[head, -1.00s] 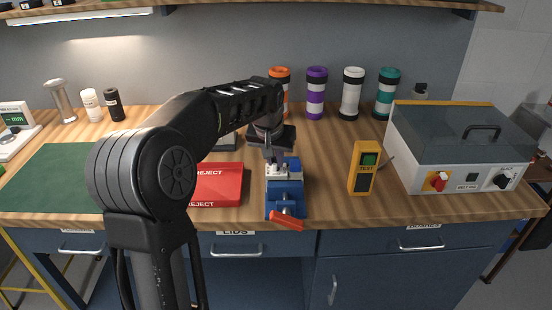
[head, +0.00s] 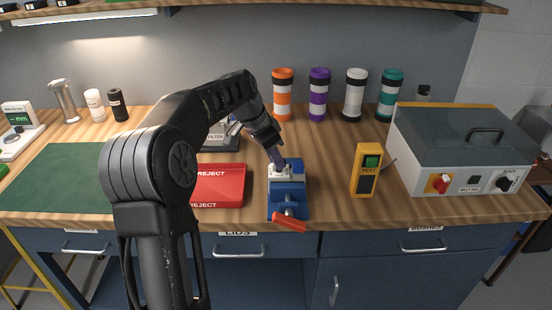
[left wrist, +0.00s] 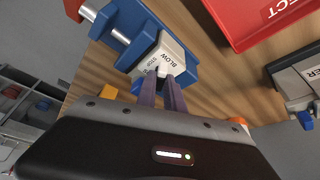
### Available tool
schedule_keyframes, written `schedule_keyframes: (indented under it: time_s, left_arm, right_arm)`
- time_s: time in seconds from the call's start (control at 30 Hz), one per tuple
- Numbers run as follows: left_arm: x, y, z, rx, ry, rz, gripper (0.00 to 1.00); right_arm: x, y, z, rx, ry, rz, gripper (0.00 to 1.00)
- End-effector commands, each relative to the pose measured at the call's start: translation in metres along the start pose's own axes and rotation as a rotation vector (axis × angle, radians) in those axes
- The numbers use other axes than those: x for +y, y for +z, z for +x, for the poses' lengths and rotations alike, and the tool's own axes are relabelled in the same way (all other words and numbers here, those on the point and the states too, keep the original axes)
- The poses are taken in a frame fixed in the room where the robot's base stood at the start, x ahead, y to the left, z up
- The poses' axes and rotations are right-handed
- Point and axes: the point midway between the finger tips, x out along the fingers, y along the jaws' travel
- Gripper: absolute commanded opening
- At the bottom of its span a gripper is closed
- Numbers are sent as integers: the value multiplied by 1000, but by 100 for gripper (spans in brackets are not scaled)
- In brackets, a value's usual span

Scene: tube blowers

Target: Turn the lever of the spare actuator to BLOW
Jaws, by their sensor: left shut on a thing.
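The spare actuator is a small white block (head: 291,174) held in a blue vise (head: 289,198) with an orange handle. In the left wrist view the white block (left wrist: 172,52) shows its BLOW and STOP labels, and the blue vise (left wrist: 133,22) is around it. My left gripper (head: 280,164) comes down tilted onto the top of the block. In the left wrist view the fingertips of my left gripper (left wrist: 159,78) are close together at the labelled face, shut on the lever, which they mostly hide. My right gripper is not in view.
A red REJECT tray (head: 222,184) lies just left of the vise. Several coloured tubes stand behind. The bench between vise and tester is clear.

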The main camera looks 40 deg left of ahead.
Motion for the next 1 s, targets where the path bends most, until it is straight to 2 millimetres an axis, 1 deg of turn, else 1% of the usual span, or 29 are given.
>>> schedule_keyframes:
  time_s: [0.5,0.53,0.77,1.0]
  left_arm:
    - [0,0,0,-1,9,28,0]
    - [0,0,0,-1,9,27,15]
    - [0,0,0,-1,9,26,34]
    - [0,0,0,-1,10,26,35]
  right_arm:
    - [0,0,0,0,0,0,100]
    - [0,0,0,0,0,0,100]
    - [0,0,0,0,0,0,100]
    - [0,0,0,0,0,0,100]
